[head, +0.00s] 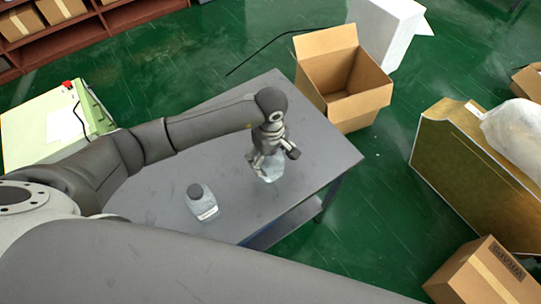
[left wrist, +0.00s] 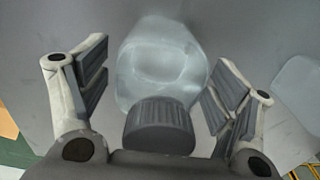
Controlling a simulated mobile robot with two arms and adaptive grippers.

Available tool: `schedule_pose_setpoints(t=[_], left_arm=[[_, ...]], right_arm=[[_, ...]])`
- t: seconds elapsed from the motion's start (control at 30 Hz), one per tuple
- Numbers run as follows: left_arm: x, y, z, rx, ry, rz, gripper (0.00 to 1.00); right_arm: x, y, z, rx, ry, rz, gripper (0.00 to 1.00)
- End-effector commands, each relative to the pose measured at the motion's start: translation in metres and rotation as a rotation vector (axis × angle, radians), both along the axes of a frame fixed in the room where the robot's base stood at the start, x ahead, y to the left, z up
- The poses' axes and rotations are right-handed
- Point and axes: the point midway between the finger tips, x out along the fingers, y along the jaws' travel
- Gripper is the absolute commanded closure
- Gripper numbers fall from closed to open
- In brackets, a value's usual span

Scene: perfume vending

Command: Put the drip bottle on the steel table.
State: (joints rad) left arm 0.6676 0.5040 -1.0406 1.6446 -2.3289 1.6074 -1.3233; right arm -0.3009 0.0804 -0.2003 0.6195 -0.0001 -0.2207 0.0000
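A clear bottle (head: 271,170) stands on the grey steel table (head: 315,150), partly hidden under my left gripper (head: 268,150). In the left wrist view this bottle (left wrist: 160,62) has a ribbed dark grey cap and lies between the two fingers of the left gripper (left wrist: 160,90). The fingers are spread, with a small gap at the left pad; contact at the right pad is unclear. A second clear bottle (head: 203,207) with a dark cap stands nearer on the table. I cannot tell which one is the drip bottle. My right gripper is not in view.
An open cardboard box (head: 340,75) stands just beyond the table's far edge. A white block (head: 385,32) is behind it. A pale green machine (head: 50,125) is at the left. A large brown crate (head: 465,175) is at the right. Table space between the bottles is clear.

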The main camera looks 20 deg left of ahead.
Motion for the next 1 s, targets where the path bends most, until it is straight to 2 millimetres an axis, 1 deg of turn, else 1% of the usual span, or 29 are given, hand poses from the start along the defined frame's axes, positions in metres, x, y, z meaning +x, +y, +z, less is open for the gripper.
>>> schedule_pose_setpoints(t=[0.27,0.37,0.43,0.57,0.8,0.9,1.0], left_arm=[[0.000,0.000,0.000,0.000,0.000,0.000,0.15],[0.000,0.000,0.004,0.000,0.001,0.000,0.15],[0.001,0.000,0.009,0.000,-0.004,-0.001,0.15],[0.002,0.000,0.033,-0.001,-0.007,-0.002,0.15],[0.001,0.000,0.085,-0.001,-0.006,-0.001,0.15],[0.001,0.000,0.102,0.001,-0.004,-0.001,0.15],[0.001,0.000,0.114,0.000,-0.001,0.000,0.15]], right_arm=[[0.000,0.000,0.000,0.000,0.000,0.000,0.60],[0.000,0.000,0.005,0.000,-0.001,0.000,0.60],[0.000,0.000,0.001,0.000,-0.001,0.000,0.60],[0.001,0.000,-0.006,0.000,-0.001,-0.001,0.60],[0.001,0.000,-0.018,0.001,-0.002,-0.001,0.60],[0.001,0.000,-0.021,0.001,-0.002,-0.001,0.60],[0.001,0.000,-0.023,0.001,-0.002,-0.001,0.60]])
